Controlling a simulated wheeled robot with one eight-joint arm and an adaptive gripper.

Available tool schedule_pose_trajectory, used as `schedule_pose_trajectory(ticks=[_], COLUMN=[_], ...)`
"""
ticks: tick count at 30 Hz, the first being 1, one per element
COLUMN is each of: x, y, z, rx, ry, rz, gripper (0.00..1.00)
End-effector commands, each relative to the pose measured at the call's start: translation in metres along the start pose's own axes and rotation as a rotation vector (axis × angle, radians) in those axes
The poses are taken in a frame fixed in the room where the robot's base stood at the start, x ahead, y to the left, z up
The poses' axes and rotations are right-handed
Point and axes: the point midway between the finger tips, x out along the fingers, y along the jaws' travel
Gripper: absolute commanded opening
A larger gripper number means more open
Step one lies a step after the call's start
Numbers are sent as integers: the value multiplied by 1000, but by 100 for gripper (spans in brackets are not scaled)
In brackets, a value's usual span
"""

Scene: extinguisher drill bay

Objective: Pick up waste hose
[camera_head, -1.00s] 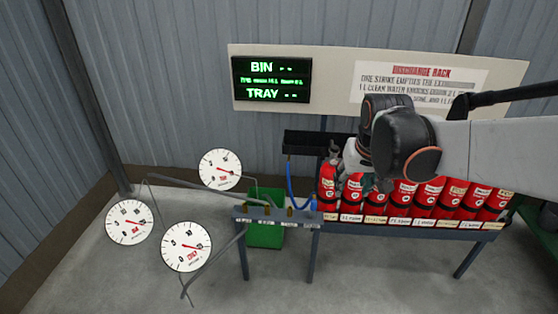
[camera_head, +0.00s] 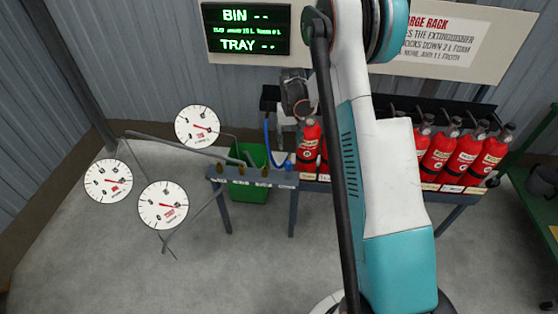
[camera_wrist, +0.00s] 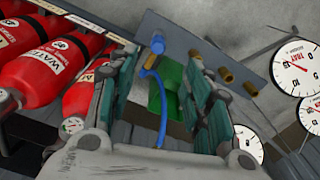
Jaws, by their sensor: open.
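The blue waste hose (camera_head: 267,142) hangs in a curve at the left end of the rack, by the small grey bench. A blue end piece (camera_head: 288,165) stands on the bench's right end. In the wrist view, the hose (camera_wrist: 162,112) and blue end piece (camera_wrist: 157,43) show in the gap between my fingers. My gripper (camera_head: 284,130) is just above and beside the hose, partly hidden by its own wrist. In the wrist view, my gripper (camera_wrist: 160,62) is open with nothing held. Contact between fingers and hose cannot be told.
Red extinguishers (camera_head: 464,158) stand in a row right of the hose, the nearest (camera_head: 309,143) close to my gripper. Brass fittings (camera_head: 265,171) stand on the grey bench. A green bin (camera_head: 246,192) is below. Round gauges (camera_head: 162,205) stand left. The floor in front is clear.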

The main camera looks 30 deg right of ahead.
Motion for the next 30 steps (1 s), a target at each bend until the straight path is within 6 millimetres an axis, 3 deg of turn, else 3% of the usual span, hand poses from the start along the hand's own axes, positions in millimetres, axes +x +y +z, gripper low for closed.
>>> schedule_pose_trajectory(ticks=[8, 18, 30], x=[33, 93, 122], y=[6, 6, 7], z=[-3, -2, -4], rx=[10, 10, 10], ry=[-19, -18, -17], rz=[1, 1, 1], gripper=[46, 46, 46])
